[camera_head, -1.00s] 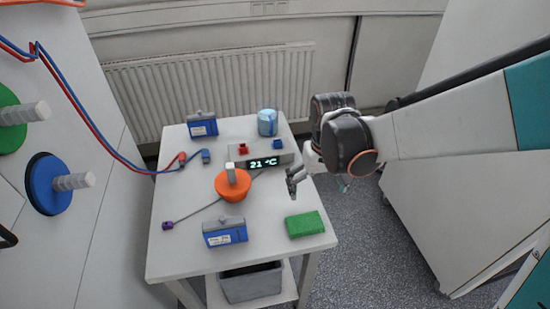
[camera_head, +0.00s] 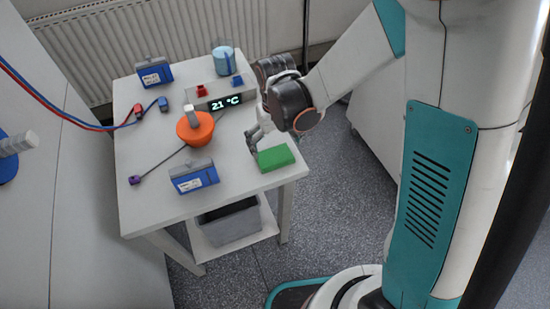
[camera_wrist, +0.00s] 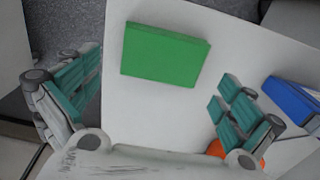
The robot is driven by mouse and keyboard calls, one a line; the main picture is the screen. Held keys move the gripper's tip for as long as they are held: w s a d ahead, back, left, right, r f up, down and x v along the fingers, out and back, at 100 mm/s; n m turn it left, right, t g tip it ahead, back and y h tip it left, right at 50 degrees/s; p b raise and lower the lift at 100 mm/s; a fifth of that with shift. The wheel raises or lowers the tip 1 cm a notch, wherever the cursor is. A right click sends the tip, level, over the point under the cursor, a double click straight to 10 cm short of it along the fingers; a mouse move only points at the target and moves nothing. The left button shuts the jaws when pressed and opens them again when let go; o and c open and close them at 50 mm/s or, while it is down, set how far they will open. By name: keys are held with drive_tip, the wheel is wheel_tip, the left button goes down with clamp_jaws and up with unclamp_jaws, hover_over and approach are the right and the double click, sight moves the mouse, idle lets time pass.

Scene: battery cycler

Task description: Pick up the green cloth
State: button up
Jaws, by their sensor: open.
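The green cloth (camera_head: 275,157) is a flat, block-like folded piece lying near the right front corner of the white table (camera_head: 150,213). In the wrist view the cloth (camera_wrist: 165,54) lies ahead of the fingertips, between their lines and apart from both. My gripper (camera_head: 254,141) is beside the cloth, just behind it and to its left in the head view. In the wrist view my gripper (camera_wrist: 158,92) is open and empty, with a teal-padded finger on each side.
A blue battery (camera_head: 194,177) stands left of the cloth. A blue-white roll (camera_head: 223,60) and another blue battery (camera_head: 154,73) stand at the back. A grey bin (camera_head: 229,222) is under the tabletop.

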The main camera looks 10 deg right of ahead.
sight(275, 155)
wheel_tip(275, 155, down, 5)
drive_tip(key=shift+s+a+r+b, duration=0.1)
drive_tip(key=shift+r+b, duration=0.05)
drive_tip(key=shift+b, duration=0.95)
drive_tip(key=shift+r, duration=0.1)
drive_tip(key=shift+c, duration=0.6)
drive_tip(key=c, duration=0.6)
wheel_tip(275, 155, up, 20)
drive_tip(key=p, duration=0.7)
